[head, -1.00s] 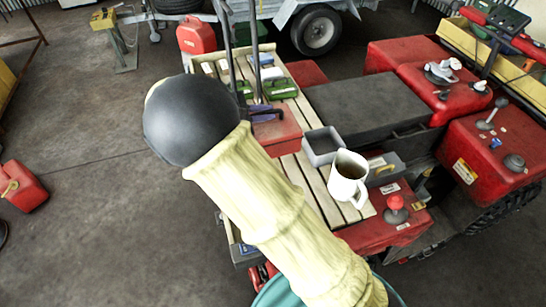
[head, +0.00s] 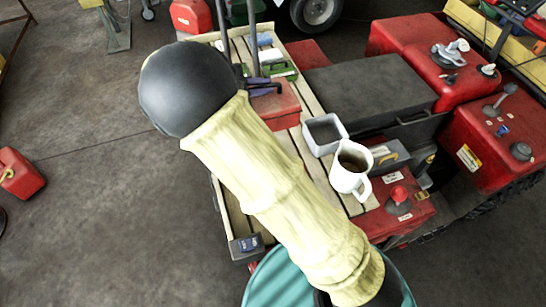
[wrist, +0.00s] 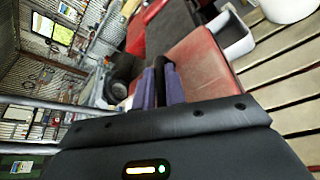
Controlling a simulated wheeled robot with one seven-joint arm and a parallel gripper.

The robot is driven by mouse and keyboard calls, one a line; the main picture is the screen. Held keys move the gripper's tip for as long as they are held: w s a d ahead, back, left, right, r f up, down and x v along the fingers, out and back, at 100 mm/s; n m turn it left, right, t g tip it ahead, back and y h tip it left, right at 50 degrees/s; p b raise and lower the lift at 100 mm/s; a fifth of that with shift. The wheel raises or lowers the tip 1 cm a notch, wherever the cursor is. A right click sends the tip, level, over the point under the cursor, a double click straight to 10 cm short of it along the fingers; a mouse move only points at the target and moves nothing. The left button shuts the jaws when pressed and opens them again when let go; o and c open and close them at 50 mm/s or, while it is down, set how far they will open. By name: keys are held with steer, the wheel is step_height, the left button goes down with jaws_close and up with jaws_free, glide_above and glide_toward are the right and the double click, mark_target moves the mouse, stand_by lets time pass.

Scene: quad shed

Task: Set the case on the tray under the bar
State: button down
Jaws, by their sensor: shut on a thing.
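In the wrist view my purple-padded fingers (wrist: 160,86) close around the handle, with the case's red top (wrist: 205,58) beyond. I cannot tell whether the case touches the slats; my arm hides part of its near side. Two dark upright bars (head: 254,40) show by the gripper; their tops are out of view, and I cannot tell whether they join as the bar.
A grey open bin (head: 325,133) and a white mug of dark liquid (head: 350,170) stand right of the case. A green case (head: 282,69) lies behind it. A grey toolbox (head: 388,157) sits beyond the mug. Bare slats show between the bin and my arm.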

mark_target(262, 105)
steer(key=shift+f+p, duration=0.45)
steer(key=shift+f, duration=2.75)
steer(key=shift+f+p, duration=0.35)
steer(key=shift+f, duration=1.45)
steer(key=c, duration=1.5)
jaws_free()
steer(key=shift+f, duration=0.1)
steer(key=shift+o, duration=0.2)
steer(key=shift+a, duration=0.1)
steer(key=b+v, duration=0.2)
steer(key=v, duration=1)
steer(key=shift+b, duration=0.4)
